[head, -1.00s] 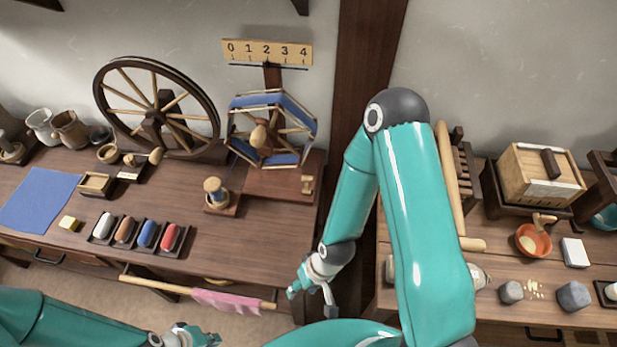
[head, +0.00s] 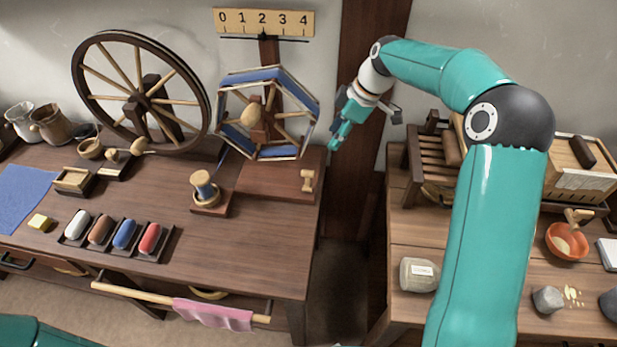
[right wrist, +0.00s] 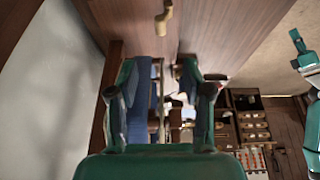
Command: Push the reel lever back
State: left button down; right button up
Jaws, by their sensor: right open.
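The reel (head: 262,116), a wooden frame wound with blue yarn, stands on a dark base at the right end of the left table. A small pale wooden lever (head: 307,181) stands upright on the front right of that base. It also shows at the top of the right wrist view (right wrist: 163,18). My right gripper (head: 346,122) is open and empty, just right of the reel and apart from the lever. In the right wrist view, the blue reel shows between its fingers (right wrist: 158,78). Part of my left arm shows at that view's right edge; its jaw state is unclear.
A numbered scale (head: 263,22) is above the reel. A big spinning wheel (head: 146,95) stands to the left and a bobbin (head: 204,187) in front. A dark post (head: 366,50) is behind my right gripper. The tabletop before the lever is clear.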

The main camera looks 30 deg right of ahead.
aim_at(310, 171)
jog(key=x, duration=1.6)
jog(key=shift+f+p, duration=0.15)
jog(key=shift+p, duration=0.25)
